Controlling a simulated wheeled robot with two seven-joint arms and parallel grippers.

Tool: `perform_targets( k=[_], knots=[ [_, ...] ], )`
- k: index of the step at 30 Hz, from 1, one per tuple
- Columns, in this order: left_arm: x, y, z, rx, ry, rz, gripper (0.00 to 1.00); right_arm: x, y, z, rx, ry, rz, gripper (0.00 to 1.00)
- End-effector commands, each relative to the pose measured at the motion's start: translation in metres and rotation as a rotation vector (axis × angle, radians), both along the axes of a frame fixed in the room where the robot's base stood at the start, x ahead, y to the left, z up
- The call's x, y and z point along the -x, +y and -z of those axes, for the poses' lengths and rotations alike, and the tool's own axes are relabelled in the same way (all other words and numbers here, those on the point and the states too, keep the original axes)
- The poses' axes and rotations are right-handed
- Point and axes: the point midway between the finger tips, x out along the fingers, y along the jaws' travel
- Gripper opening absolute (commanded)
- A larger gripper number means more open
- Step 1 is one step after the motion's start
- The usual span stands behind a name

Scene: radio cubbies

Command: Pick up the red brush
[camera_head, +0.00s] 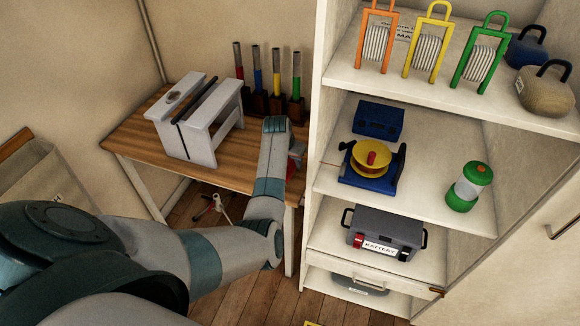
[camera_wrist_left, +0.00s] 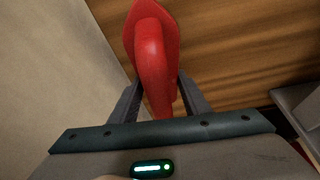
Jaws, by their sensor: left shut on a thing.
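The red brush (camera_wrist_left: 152,50) fills the upper middle of the left wrist view, with its rounded handle between the two dark fingers of my left gripper (camera_wrist_left: 156,90). The gripper is shut on that handle. The wooden table top shows behind the brush. In the head view a bit of the red brush (camera_head: 297,160) shows at the right edge of my left forearm, over the table's right end. My arm hides the rest of it and the fingers there. My right gripper is in neither view.
A grey step stool (camera_head: 203,120) stands on the wooden table (camera_head: 135,137). Several coloured-handled tools stand at the table's back. The white shelf unit (camera_head: 318,110) is close on the right, holding cable reels, a yellow spool (camera_head: 371,155), a green lantern (camera_head: 468,187) and a battery (camera_head: 383,232).

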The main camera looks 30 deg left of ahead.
Motion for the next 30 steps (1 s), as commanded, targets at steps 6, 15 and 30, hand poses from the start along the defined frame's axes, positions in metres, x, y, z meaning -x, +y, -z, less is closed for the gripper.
perform_targets(
  k=[6,15,30],
  knots=[
    [-0.002,0.001,-0.038,-0.002,-0.006,0.0,0.18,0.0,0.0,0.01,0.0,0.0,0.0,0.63],
    [-0.001,0.0,-0.072,0.0,-0.003,-0.001,0.18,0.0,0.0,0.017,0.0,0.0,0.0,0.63],
    [-0.001,0.0,-0.075,0.0,-0.001,0.0,0.18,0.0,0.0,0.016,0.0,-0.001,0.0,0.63]
  ],
)
